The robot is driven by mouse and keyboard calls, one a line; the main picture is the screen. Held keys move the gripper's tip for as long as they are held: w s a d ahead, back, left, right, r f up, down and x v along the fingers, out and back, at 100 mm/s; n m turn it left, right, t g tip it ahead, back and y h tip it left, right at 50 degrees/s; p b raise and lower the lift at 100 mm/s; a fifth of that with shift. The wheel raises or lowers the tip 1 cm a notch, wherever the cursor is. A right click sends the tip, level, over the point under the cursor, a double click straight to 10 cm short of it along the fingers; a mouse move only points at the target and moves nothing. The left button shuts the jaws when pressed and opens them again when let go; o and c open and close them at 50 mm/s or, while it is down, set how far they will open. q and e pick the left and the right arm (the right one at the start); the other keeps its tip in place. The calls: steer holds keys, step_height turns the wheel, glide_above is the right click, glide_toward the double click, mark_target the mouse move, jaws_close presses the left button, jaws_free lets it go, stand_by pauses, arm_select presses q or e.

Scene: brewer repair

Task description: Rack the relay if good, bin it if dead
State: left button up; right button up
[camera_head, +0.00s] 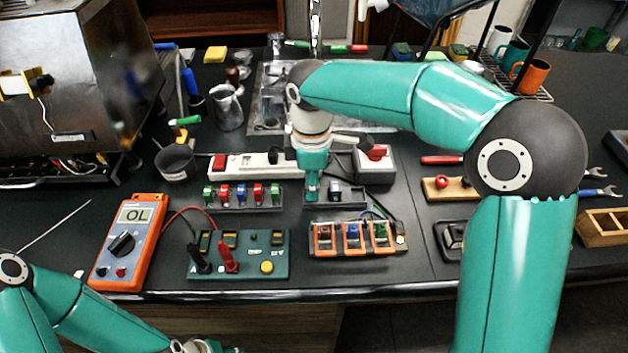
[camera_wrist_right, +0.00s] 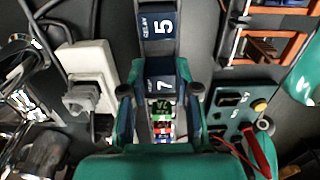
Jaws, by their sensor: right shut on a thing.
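My right gripper (camera_head: 312,190) reaches down over the dark two-place tray (camera_head: 350,200) at the middle of the bench. In the right wrist view its fingers (camera_wrist_right: 161,92) are shut on a dark blue block marked 7 (camera_wrist_right: 163,75), apparently a relay. A similar block marked 5 (camera_wrist_right: 160,25) sits beyond it; it also shows in the head view (camera_head: 335,187). The orange multimeter (camera_head: 130,240) reads OL. The green test board (camera_head: 238,265) has a black and a red probe on it. My left gripper (camera_head: 205,347) is mostly cut off at the bottom edge.
A row of coloured parts in a dark strip (camera_head: 240,206) lies left of my right gripper. An orange-framed rack (camera_head: 350,250) stands in front, with several coloured blocks. A white power strip (camera_head: 248,163) and a red-switch box (camera_head: 376,165) lie behind. A wooden box (camera_head: 605,230) is far right.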

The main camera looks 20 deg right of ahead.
steer(key=shift+f, duration=0.6)
stand_by(1.7)
steer(key=o, duration=1.1)
step_height(320, 180, up, 11)
steer(key=shift+w+f, duration=0.1)
steer(key=shift+r, duration=0.55)
